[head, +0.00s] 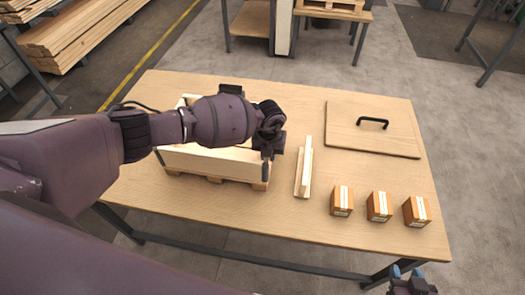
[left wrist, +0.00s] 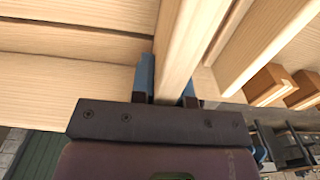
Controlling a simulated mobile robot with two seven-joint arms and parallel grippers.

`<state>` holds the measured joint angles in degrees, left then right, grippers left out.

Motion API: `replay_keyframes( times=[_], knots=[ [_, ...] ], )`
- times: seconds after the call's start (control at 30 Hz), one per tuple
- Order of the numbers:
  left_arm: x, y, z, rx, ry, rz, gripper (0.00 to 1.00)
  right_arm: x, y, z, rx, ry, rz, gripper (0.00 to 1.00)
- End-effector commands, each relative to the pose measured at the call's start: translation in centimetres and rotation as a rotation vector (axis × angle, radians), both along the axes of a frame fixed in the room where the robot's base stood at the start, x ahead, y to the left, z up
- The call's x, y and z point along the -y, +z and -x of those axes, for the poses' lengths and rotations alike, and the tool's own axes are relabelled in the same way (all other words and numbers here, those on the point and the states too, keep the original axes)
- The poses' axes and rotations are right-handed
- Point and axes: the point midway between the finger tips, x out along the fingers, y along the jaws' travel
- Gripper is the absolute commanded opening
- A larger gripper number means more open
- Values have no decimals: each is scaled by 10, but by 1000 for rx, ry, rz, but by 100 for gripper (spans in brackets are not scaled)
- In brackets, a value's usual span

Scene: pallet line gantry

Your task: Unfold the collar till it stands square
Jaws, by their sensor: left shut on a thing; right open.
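The pale wooden collar (head: 215,162) stands on edge on a low wooden pallet (head: 260,187) at the left of the table. Its long near wall shows, and part of its far left side shows beyond my left arm. My arm hides much of its inside and right end, so I cannot tell whether its corners are square. My left gripper (head: 268,155) is at the collar's right end. In the left wrist view its blue fingers (left wrist: 168,85) are shut on the collar's upright board (left wrist: 186,45). My right gripper (head: 408,278) is open and empty, off the table's near right edge.
A narrow wooden piece with an upright strip (head: 304,165) stands just right of the collar. Three small cartons (head: 378,207) sit along the near right of the table (head: 290,235). A flat lid with a black handle (head: 372,123) lies at the back right.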

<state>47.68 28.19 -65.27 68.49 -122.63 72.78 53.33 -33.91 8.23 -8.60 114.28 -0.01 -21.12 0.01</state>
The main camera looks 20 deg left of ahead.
Motion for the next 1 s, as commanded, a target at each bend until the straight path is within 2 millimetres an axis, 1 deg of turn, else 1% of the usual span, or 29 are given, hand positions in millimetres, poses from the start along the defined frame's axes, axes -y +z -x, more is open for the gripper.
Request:
replay_keyframes(
  times=[0.23, 0.5, 0.53, 0.67, 0.9, 1.0],
  knots=[
    [4, 1, -1, 1, 19, 2, 0, 1, 0, 1, -3, 0, 1, 43],
    [5, 1, -1, 1, 19, 5, 0, 2, -6, 9, -22, -4, 1, 43],
    [5, 1, -1, 1, 19, 5, 21, 2, -7, 10, -24, -5, 2, 43],
    [4, 1, -1, 1, 18, 4, 41, 2, -8, 12, -27, -6, 1, 43],
    [3, 0, -1, 1, 17, 1, 42, 1, -6, 9, -22, -6, 0, 43],
    [3, 3, -1, 1, 17, 1, 42, 1, -4, 6, -15, -5, -2, 43]
  ],
)
